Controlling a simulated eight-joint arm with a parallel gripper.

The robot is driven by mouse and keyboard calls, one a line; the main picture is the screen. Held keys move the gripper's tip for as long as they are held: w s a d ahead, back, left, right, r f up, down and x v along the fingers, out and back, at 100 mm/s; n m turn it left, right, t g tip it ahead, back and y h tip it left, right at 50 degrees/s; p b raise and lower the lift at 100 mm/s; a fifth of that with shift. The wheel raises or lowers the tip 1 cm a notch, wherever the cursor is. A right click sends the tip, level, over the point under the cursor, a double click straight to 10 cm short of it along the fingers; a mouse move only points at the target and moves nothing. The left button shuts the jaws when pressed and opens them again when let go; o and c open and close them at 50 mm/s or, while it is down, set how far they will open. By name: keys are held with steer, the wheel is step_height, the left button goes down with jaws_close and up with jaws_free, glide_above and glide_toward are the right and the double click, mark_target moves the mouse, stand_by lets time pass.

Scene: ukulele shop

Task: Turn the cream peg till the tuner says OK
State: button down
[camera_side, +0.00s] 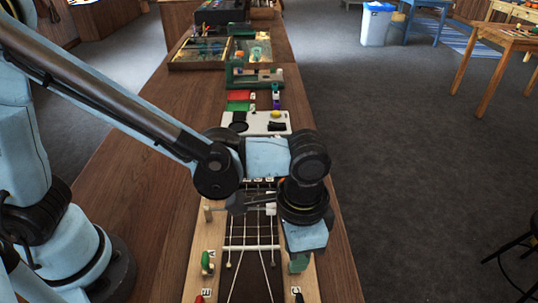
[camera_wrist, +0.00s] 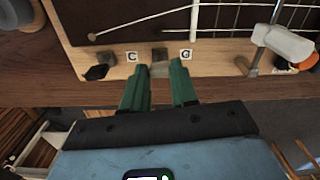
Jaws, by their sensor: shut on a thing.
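The pegs sit along the edges of a wooden stringed board (camera_side: 192,283). My gripper (camera_side: 299,262) is at its right edge in the side view. In the wrist view its green fingers (camera_wrist: 160,72) are shut on a peg (camera_wrist: 159,54) between the C label (camera_wrist: 132,57) and the G label (camera_wrist: 186,54). The fingers hide most of this peg, and I cannot tell whether it is cream. I cannot make out a tuner reading.
A black peg (camera_wrist: 96,72) is left of the fingers in the wrist view. A white lever (camera_wrist: 285,42) on a metal bar is at the right. A green peg (camera_side: 207,262) is on the board's left edge. A white panel (camera_side: 262,117) lies behind; bench wood is bare at left.

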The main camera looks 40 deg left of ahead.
steer(key=n, duration=0.5)
steer(key=shift+n, duration=0.3)
stand_by(0.5)
steer(key=c, duration=0.9)
jaws_free()
step_height(320, 180, up, 12)
